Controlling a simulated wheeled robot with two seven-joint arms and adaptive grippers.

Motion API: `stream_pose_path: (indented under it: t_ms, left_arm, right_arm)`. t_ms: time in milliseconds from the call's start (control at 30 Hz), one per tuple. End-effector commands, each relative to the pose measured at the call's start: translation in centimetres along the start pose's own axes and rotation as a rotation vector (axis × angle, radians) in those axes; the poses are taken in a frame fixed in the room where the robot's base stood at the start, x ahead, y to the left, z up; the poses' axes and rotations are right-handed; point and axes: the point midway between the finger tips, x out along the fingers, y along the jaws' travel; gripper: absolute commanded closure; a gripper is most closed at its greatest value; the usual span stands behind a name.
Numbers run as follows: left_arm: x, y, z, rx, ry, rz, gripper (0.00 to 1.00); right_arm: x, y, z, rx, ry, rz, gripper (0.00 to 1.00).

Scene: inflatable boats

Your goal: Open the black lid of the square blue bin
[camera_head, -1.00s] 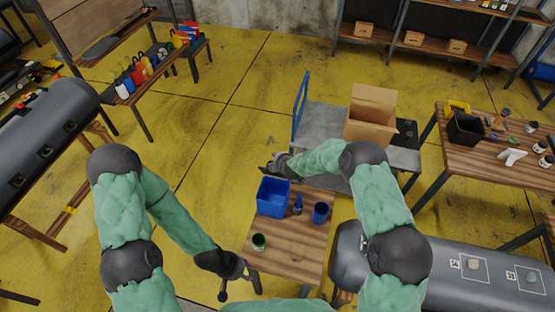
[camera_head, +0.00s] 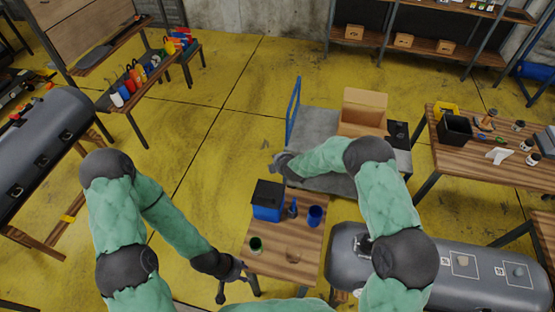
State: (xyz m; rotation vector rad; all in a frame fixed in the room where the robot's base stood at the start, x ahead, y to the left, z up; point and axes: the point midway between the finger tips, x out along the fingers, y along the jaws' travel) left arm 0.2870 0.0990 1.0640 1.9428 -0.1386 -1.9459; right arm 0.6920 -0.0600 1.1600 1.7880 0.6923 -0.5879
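The square blue bin (camera_head: 266,213) stands at the far left of the small wooden table in the head view. Its black lid (camera_head: 268,187) covers the top, and the inside is hidden. My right gripper (camera_head: 277,164) is beyond and above the bin, apart from the lid in the picture. Its fingers are small and dark, so I cannot tell whether it is open. My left gripper (camera_head: 232,280) is low at the near left side of the table. Its fingers are spread and empty.
A blue bottle (camera_head: 293,208), a blue cup (camera_head: 315,216) and a green can (camera_head: 256,244) share the small table (camera_head: 285,235). A grey cart (camera_head: 320,122) with a cardboard box (camera_head: 361,112) stands behind. A grey tank (camera_head: 345,253) is at the right.

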Motion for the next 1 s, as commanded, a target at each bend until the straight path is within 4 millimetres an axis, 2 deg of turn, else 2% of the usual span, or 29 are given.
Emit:
stream_pose_path:
  t_ms: [400, 1000]
  left_arm:
    - [-1.0, 0.3, 0.0, 0.0, 0.0, 0.0, 0.6]
    - [-1.0, 0.3, 0.0, 0.0, 0.0, 0.0, 0.6]
  right_arm:
    - [-2.2, 0.9, 0.1, 0.0, 0.0, -0.001, 0.7]
    - [-2.5, 1.0, 0.1, 0.0, 0.0, 0.0, 0.7]
